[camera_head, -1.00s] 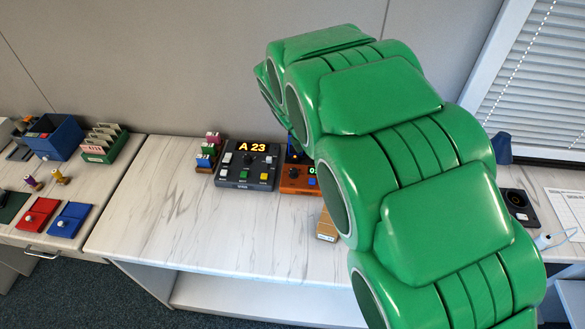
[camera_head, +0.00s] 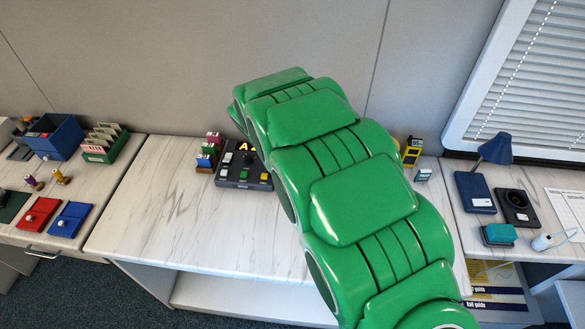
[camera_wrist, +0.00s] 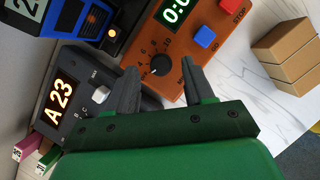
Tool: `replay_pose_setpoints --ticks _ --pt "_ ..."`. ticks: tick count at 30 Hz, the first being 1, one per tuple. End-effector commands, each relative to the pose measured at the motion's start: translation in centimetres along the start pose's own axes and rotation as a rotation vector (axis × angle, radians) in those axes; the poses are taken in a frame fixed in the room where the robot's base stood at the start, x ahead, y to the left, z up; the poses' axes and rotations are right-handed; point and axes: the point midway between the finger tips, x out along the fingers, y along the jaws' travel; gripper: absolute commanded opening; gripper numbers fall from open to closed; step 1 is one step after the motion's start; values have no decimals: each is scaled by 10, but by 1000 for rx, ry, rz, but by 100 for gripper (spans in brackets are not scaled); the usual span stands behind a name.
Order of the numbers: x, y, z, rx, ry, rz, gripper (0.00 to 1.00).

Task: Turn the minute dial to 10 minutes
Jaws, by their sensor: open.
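The minute dial (camera_wrist: 160,65) is a dark round knob on an orange timer box (camera_wrist: 188,62) in the wrist view, with numbers printed around it. Its pointer is too small to read surely. The green display (camera_wrist: 176,12) shows "0:0", cut off by the frame edge. A blue button (camera_wrist: 204,36) and a red stop button (camera_wrist: 231,5) sit on the box. My gripper (camera_wrist: 159,67) is open, its two dark fingers on either side of the dial with gaps to it; contact cannot be told. In the head view my green arm hides the timer and gripper.
A dark console (camera_head: 230,172) reading "A 23" in the wrist view stands beside the timer. A blue device (camera_wrist: 60,20) and cardboard-brown blocks (camera_wrist: 288,55) are close by. A blue lamp (camera_head: 495,148) stands at right. The marble desk's (camera_head: 190,230) front left is clear.

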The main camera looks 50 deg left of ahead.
Motion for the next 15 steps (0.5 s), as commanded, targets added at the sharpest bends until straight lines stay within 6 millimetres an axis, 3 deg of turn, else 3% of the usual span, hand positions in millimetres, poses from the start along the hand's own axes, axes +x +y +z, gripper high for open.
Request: replay_pose_setpoints --ticks 6,14,15 --pt "19 0 -1 1 1 -1 53" --pt "19 0 0 1 1 -1 53" --pt "19 0 0 1 1 -1 46"
